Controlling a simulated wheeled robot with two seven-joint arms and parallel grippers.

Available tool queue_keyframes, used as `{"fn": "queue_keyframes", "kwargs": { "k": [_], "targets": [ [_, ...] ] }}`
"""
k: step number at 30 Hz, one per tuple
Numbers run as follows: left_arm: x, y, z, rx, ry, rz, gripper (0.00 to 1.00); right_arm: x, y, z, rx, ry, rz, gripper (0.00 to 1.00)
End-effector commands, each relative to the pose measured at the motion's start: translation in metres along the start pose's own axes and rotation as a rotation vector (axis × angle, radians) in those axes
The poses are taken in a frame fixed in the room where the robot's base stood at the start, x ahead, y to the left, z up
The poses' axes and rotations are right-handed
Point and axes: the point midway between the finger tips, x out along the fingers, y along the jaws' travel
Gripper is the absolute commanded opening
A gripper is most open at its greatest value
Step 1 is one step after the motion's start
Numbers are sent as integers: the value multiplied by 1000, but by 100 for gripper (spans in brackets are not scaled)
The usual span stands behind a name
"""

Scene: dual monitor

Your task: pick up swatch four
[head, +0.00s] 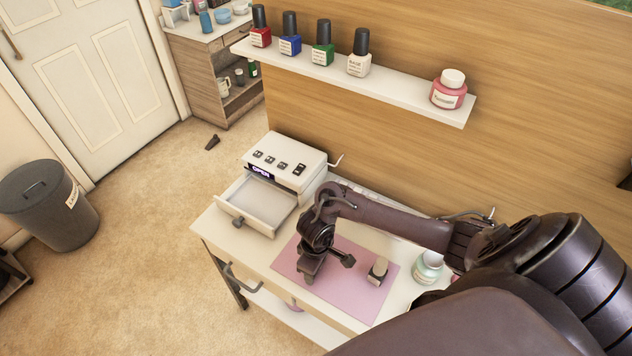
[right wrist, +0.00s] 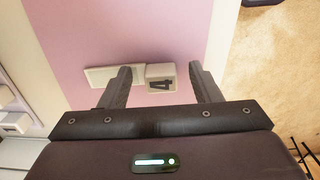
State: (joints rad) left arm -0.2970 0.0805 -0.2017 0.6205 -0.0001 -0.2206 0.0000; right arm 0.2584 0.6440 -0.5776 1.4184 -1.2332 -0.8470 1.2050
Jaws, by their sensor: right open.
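My right gripper (head: 325,264) is over the pink mat (head: 362,301) on the white table, fingers pointing down. In the right wrist view it is open (right wrist: 161,84), with a clear gap between its two fingers. A small pale block with a dark mark (right wrist: 160,72) lies on the mat within that gap. A flat pale strip (right wrist: 98,75) lies to its left, partly behind the left finger. I cannot tell whether strip and block are one swatch, nor read a number. The gripper hides this spot in the head view. My left gripper is out of view.
A shelf (head: 400,84) holds several polish bottles.

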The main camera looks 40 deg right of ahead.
Motion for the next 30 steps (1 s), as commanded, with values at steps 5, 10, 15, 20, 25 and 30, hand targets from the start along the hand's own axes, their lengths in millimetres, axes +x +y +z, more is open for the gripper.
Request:
{"fn": "queue_keyframes", "kwargs": {
  "k": [5,10,15,20,25,30],
  "targets": [
    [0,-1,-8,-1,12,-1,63,0,0,0,0,0,0,49],
    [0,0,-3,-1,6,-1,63,0,0,0,0,0,0,27],
    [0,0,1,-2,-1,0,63,-1,0,0,0,0,0,10],
    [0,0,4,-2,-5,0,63,-1,0,0,0,0,0,9],
    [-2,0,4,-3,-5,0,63,-7,0,-1,-1,2,0,9],
    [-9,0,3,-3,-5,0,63,-29,0,-1,-2,3,1,9]
  ]
}}
